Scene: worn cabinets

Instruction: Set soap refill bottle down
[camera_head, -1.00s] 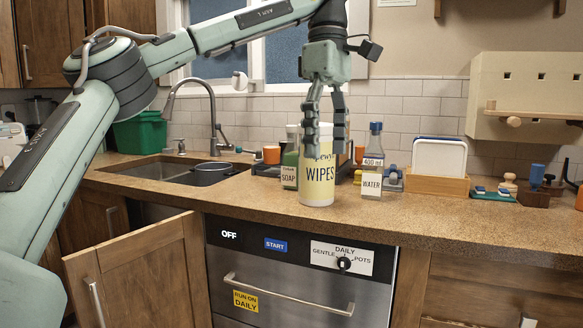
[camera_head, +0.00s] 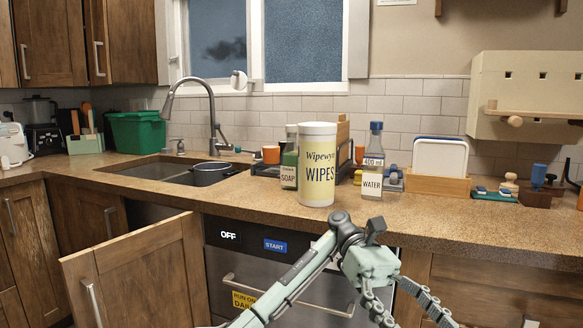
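The soap refill bottle (camera_head: 289,172), green with a white SOAP label, stands upright on the counter, partly hidden by a white and yellow wipes canister (camera_head: 317,190) in front of it on the right. My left gripper (camera_head: 405,312) is low in front of the dishwasher, below the counter edge, well apart from the bottle. Its fingers are spread, with nothing seen between them. My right gripper is not in view.
A WATER bottle (camera_head: 372,180) stands right of the canister. A sink (camera_head: 150,168) with a dark pot (camera_head: 212,173) lies to the left. A cabinet door (camera_head: 140,275) hangs open below. The counter's right front (camera_head: 490,220) is clear.

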